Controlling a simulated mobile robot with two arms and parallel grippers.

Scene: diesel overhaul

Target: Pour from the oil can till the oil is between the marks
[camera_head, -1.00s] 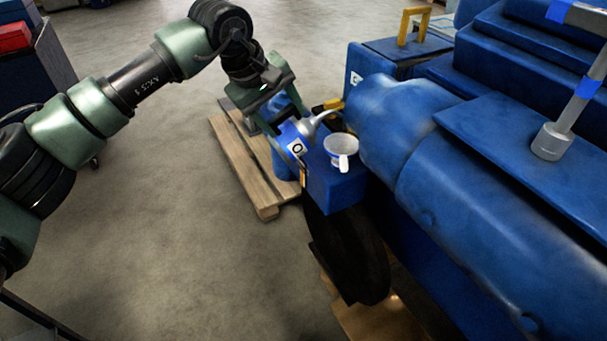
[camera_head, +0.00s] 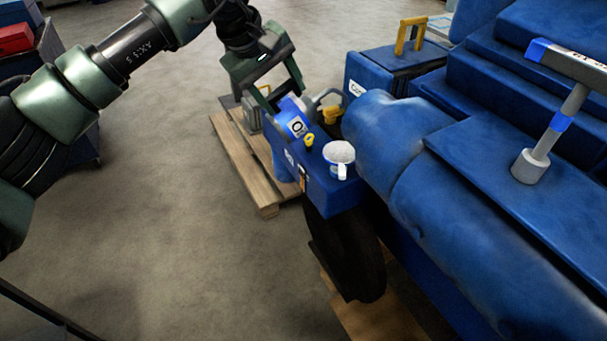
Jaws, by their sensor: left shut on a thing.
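The oil can (camera_head: 295,125) is blue with a white label and a curved grey spout. My left gripper (camera_head: 281,103) is shut on it, just above the blue engine block's near end (camera_head: 337,193). The can leans, with its spout toward the right; I cannot tell whether oil flows or whether the can touches the block. A white funnel-like cup (camera_head: 341,152) sits on the block to the right of the can. A small yellow handle (camera_head: 309,140) stands between them. The marks and the oil level are not visible. My right gripper is not in view.
The big blue engine (camera_head: 465,205) fills the right side, with a grey T-shaped tool (camera_head: 545,145) standing on it. A blue box with a yellow handle (camera_head: 410,35) is behind. A wooden pallet (camera_head: 243,170) lies on the floor.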

